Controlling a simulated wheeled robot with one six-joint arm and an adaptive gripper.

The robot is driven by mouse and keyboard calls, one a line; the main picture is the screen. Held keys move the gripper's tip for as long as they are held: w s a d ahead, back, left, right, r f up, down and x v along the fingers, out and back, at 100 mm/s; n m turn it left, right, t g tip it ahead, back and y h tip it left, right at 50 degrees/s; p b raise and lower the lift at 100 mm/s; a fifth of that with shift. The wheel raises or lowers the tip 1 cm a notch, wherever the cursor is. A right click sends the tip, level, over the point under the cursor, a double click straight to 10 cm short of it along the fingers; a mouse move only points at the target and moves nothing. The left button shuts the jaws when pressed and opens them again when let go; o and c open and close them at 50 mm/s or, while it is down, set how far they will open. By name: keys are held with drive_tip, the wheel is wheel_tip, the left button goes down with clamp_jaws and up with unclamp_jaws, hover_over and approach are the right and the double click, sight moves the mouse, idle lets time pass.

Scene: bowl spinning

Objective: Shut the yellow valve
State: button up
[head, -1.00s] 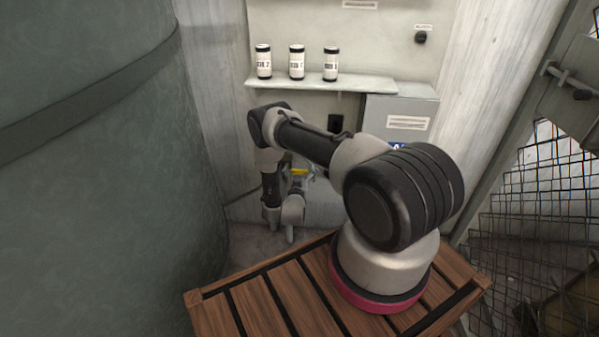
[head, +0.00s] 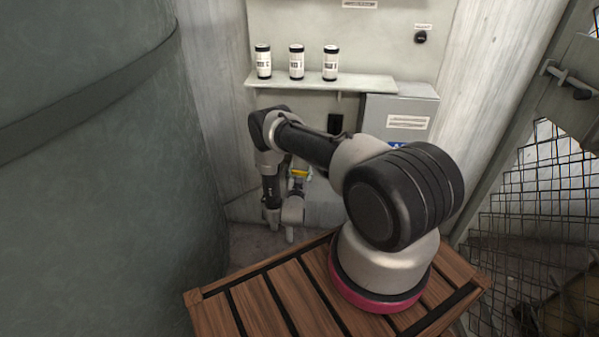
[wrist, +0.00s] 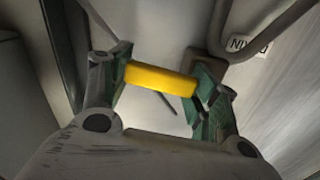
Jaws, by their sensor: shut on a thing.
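The yellow valve's handle (head: 300,172) shows in the head view just beyond my arm's lower end, low in front of the wall. In the wrist view the yellow handle (wrist: 160,80) is a bar lying crosswise between the green-padded fingers of my gripper (wrist: 162,88). The fingers press on the two ends of the bar. The bar is slightly tilted, its right end lower in the picture. The valve's body is mostly hidden.
A shelf (head: 350,84) with several labelled cans (head: 297,63) is on the wall above. A big green tank (head: 90,180) fills the left. A wire mesh (head: 520,220) is at the right. A pipe (wrist: 262,48) runs close by in the wrist view.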

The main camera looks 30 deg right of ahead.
drive_tip(key=m, duration=0.1)
drive_tip(key=f+m, duration=0.1)
drive_tip(key=m, duration=0.1)
drive_tip(key=f+m, duration=0.1)
drive_tip(key=shift+w+a+f, duration=0.15)
drive_tip(key=shift+a+f, duration=0.05)
drive_tip(key=shift+a, duration=0.05)
drive_tip(key=shift+w+a+f+m, duration=0.45)
drive_tip(key=shift+a+f+m, duration=0.15)
drive_tip(key=shift+m, duration=1.4)
drive_tip(key=shift+w+a+f+m, duration=0.4)
drive_tip(key=shift+a+f+m, duration=0.25)
drive_tip(key=shift+m, duration=1.35)
drive_tip(key=shift+w+a+f+m, duration=0.45)
drive_tip(key=shift+a+m, duration=0.3)
drive_tip(key=shift+m, duration=1.25)
drive_tip(key=shift+a, duration=0.1)
drive_tip(key=o, duration=1.5)
drive_tip(key=shift+w, duration=0.1)
drive_tip(key=shift+c, duration=0.2)
